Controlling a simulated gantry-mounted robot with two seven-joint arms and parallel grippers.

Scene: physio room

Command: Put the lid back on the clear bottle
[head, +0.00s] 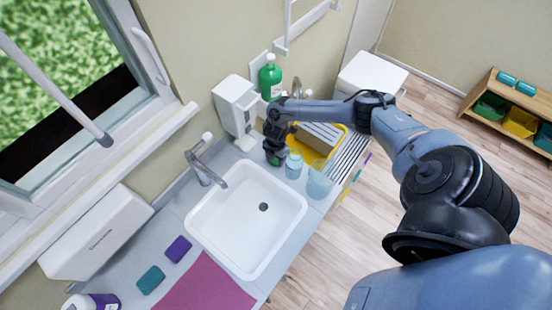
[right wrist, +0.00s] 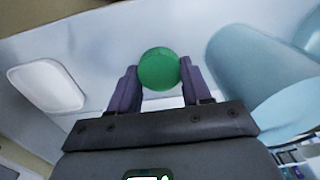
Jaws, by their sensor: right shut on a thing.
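My right gripper (head: 275,152) is low over the counter behind the sink, beside the light blue containers. In the right wrist view it is shut on a round green lid (right wrist: 159,69), held between the fingertips. A pale blue bottle (head: 293,165) stands upright just right of the gripper. A see-through pale blue container (head: 319,184) stands right of that; I cannot tell for certain which is the clear bottle. A large pale blue cylinder (right wrist: 262,85) fills the right of the wrist view, apart from the lid. My left gripper is not in view.
A white sink (head: 230,215) with a tap (head: 205,170) lies in front. A white dispenser (head: 236,108) and a green bottle (head: 270,78) stand by the wall. A yellow tray (head: 318,140) and a drying rack (head: 350,155) sit beyond the bottles. Sponges (head: 178,248) lie left of the sink.

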